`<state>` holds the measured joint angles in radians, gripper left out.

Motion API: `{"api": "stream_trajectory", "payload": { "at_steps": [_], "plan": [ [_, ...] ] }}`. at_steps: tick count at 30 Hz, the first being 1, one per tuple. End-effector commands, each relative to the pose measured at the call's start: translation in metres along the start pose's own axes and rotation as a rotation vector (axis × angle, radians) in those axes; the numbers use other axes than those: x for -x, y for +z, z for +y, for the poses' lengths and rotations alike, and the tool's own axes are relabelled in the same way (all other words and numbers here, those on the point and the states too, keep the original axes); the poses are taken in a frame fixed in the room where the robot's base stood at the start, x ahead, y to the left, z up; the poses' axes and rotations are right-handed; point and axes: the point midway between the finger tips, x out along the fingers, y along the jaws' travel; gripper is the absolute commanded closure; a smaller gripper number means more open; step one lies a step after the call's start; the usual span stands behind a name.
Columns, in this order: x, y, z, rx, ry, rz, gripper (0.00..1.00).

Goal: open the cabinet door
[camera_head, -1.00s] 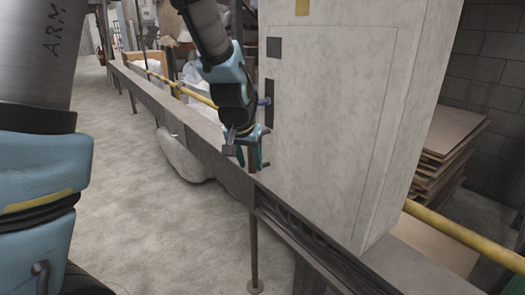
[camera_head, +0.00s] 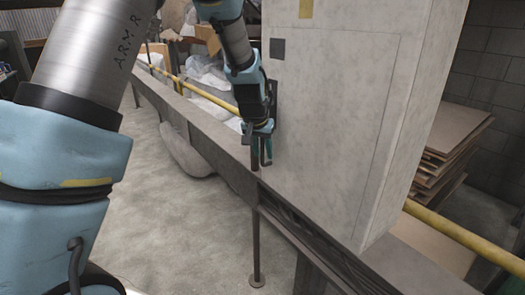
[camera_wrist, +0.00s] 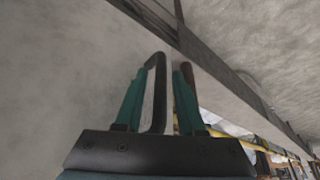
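The pale grey cabinet (camera_head: 385,45) stands on a long beam. Its door (camera_head: 330,110) is a thinly outlined panel that lies flush and shut. A dark plate (camera_head: 274,92) at the door's left side is mostly hidden behind my wrist. My gripper (camera_head: 262,163) points down beside the cabinet's lower left edge, below that plate. Whether the gripper touches the cabinet cannot be told.
The beam (camera_head: 205,125) runs from the back left to under the cabinet. A yellow rail (camera_head: 455,233) passes behind the cabinet. Stacked brown boards (camera_head: 450,140) lie at the right.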

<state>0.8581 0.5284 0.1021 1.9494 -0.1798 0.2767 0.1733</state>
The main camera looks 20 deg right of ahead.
Motion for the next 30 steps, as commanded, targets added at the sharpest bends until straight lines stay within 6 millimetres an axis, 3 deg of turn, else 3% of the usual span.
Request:
{"api": "stream_trajectory", "payload": {
  "at_steps": [1,9,30],
  "plan": [
    [0.0001,0.0001,0.0,0.0,0.0,0.0,0.69],
    [0.0002,0.0001,0.0,0.0,0.0,0.0,0.99],
    [0.0003,0.0002,0.0,0.0,0.0,0.0,1.0]
  ]
}}
